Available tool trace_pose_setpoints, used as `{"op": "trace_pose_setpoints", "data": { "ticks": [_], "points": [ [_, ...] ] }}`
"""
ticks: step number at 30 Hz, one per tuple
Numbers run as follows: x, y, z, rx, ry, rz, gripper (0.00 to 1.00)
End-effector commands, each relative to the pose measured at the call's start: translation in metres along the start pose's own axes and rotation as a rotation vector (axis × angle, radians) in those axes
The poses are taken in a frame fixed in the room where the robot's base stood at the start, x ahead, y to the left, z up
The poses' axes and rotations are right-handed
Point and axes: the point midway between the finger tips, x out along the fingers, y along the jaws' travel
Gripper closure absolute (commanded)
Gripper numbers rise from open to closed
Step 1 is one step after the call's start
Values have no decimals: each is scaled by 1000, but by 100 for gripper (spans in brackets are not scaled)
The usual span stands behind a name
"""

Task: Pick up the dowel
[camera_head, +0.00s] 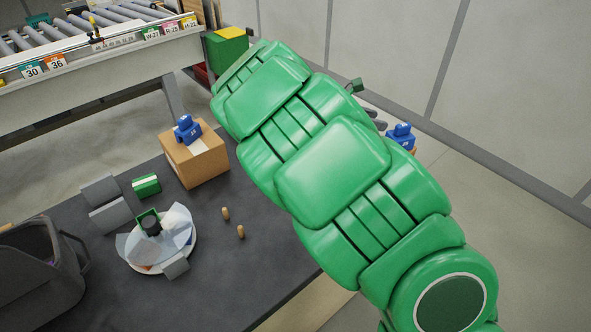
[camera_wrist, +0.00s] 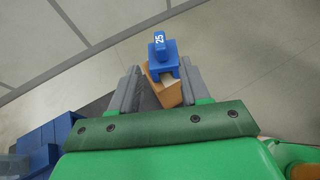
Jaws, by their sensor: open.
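Two small tan wooden dowels stand on the dark table, one (camera_head: 225,213) a little behind the other (camera_head: 240,231), left of my green arm in the head view. They look upright and apart from each other. No dowel shows in the wrist view. My gripper (camera_wrist: 160,68) is open, with two grey fingers spread apart and no dowel between them. In the head view the arm hides most of it; grey finger parts (camera_head: 376,119) show past the arm's right side, away from the dowels.
A blue piece marked 25 (camera_wrist: 160,55) sits on a cardboard box (camera_wrist: 168,92) beyond my fingers. On the table (camera_head: 110,295) are another cardboard box (camera_head: 198,163), a green box (camera_head: 146,186), grey blocks (camera_head: 108,213), a cluttered white plate (camera_head: 190,255) and a dark bin (camera_head: 40,270).

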Motion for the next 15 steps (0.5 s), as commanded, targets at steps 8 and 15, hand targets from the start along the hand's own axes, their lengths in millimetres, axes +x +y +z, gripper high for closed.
{"op": "trace_pose_setpoints", "data": {
  "ticks": [8,15],
  "points": [
    [-21,-6,-34,170,130,5,54],
    [-87,-21,-119,597,459,-79,54]
  ]
}}
